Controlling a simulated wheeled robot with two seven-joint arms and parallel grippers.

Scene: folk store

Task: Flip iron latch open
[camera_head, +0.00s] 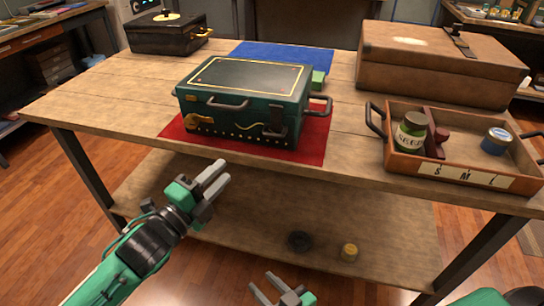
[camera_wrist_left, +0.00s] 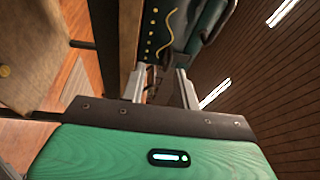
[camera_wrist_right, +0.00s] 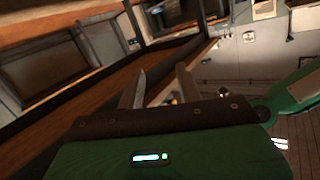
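A dark green box (camera_head: 230,110) with a gold-trimmed black lid stands on a red mat (camera_head: 312,146). A dark iron latch (camera_head: 278,121) is on the right part of its front face; I cannot tell whether it is open. My left gripper (camera_head: 217,178) is open and empty, in front of and below the box, apart from it. The left wrist view shows the box front (camera_wrist_left: 190,25) with its yellow wavy line beyond the parted fingers (camera_wrist_left: 162,85). My right gripper (camera_head: 274,286) is open and empty, low in front of the table.
An open wooden tray (camera_head: 455,169) with jars stands at the right of the table. A brown chest (camera_head: 440,75) is behind it. A black case (camera_head: 165,35) and a blue mat (camera_head: 285,58) are at the back. The table's front edge lies between my grippers and the box.

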